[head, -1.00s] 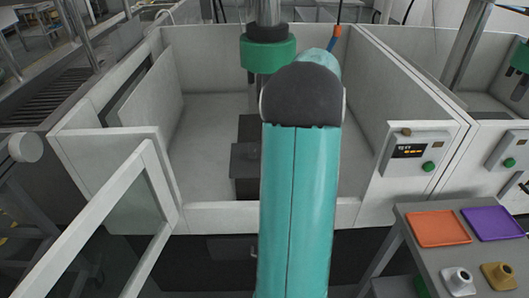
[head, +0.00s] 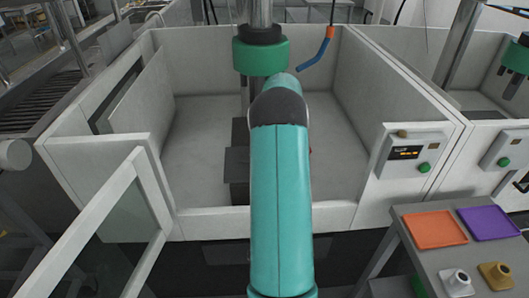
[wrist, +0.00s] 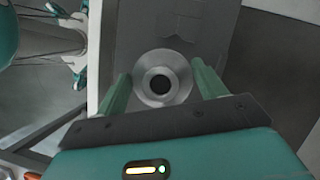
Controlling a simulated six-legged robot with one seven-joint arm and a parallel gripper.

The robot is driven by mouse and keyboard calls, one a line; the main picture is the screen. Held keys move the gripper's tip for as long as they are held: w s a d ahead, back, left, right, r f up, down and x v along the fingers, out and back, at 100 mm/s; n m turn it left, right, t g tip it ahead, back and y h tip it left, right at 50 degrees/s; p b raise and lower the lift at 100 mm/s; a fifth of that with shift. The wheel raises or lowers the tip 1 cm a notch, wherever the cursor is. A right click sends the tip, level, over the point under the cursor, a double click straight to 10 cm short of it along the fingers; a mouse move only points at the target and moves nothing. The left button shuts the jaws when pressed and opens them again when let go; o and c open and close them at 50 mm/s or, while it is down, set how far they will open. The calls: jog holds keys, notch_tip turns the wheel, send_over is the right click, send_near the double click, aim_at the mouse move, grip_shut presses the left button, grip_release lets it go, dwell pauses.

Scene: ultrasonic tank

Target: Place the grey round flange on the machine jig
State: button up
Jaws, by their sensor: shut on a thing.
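In the wrist view, the grey round flange (wrist: 144,91), with a dark central hole, sits between the two green fingers of my gripper (wrist: 161,74). My gripper is shut on it. Behind the flange is a flat grey surface (wrist: 190,28), which looks like part of the jig; I cannot tell whether the flange touches it. In the head view, the dark machine jig (head: 237,165) stands on the tank floor, partly hidden by my teal arm. My arm also hides my gripper and the held flange there.
The white tank walls (head: 60,150) surround the jig. A green-collared column (head: 260,55) and a blue hose (head: 318,55) hang above. An open glazed door (head: 110,205) is at left. A side table at right holds an orange tray (head: 434,229), a purple tray (head: 490,222) and two flange-like parts (head: 457,281).

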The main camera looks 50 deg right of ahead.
jog(key=shift+w+d+f, duration=0.1)
jog(key=shift+w+f, duration=0.05)
jog(key=shift+f, duration=0.1)
jog(key=shift+w+f, duration=0.15)
jog(key=shift+f, duration=1.5)
jog(key=shift+f, duration=0.1)
jog(key=o, duration=1.2)
jog(key=shift+f, duration=0.1)
